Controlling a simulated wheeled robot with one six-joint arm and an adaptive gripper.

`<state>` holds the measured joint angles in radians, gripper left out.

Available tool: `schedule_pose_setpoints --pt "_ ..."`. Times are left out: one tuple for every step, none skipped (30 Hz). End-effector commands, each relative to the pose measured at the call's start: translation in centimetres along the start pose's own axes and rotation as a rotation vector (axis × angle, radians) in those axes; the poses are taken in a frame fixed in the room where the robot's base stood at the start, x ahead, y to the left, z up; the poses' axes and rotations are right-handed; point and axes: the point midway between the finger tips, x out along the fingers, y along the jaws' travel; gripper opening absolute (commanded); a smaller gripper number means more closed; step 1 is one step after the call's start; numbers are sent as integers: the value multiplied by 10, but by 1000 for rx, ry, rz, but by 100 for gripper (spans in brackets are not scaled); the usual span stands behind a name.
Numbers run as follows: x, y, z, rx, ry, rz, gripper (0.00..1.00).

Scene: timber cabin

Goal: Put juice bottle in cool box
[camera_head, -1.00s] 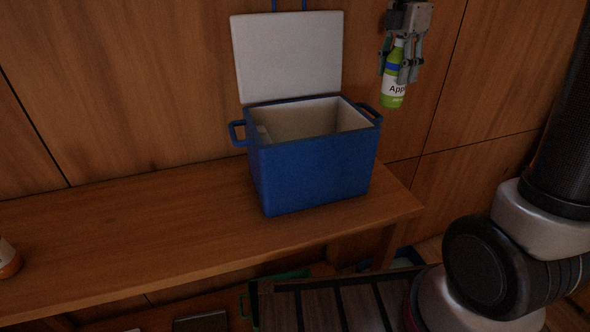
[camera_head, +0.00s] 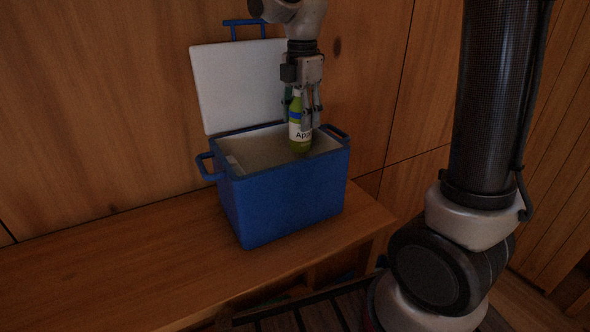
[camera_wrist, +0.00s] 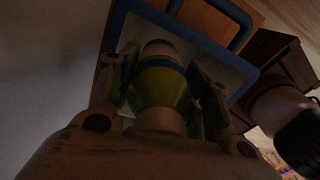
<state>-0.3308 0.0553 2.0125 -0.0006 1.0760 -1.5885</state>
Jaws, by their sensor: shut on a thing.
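The green juice bottle (camera_head: 300,133) has a white label and a blue band. My gripper (camera_head: 304,112) is shut on its upper part and holds it upright over the cool box's opening, toward its right side. The bottle's base looks level with the rim or just inside it. The blue cool box (camera_head: 290,192) stands on the wooden bench with its white-lined lid (camera_head: 240,85) open at the back. In the wrist view the bottle (camera_wrist: 160,88) sits between the fingers, with the blue rim (camera_wrist: 190,37) beyond it. The box's floor is mostly hidden.
The wooden bench (camera_head: 120,255) is clear to the left of the box. The raised lid and the timber wall (camera_head: 90,100) stand behind the box. Blue side handles (camera_head: 205,168) stick out from the box.

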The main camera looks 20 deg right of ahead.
Motion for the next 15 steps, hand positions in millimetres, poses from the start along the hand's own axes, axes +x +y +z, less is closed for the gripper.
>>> schedule_pose_setpoints --pt "16 -1 0 0 0 -7 16" --pt "24 -1 0 0 0 -5 16" --pt "36 -1 0 0 0 -6 16" --pt "44 -1 0 0 0 -5 16" --pt "51 -1 0 0 0 -5 16" --pt "60 0 0 0 0 -4 16" --pt "65 0 0 0 0 -3 16" --pt "70 0 0 0 0 -3 16" --pt "75 0 0 0 0 -2 16" --pt "78 0 0 0 0 -1 16" --pt "81 0 0 0 0 -1 16" --pt "83 0 0 0 0 0 16" --pt "86 1 0 0 0 0 16" --pt "89 0 0 0 0 -1 16" --pt "94 0 0 0 0 -3 16"
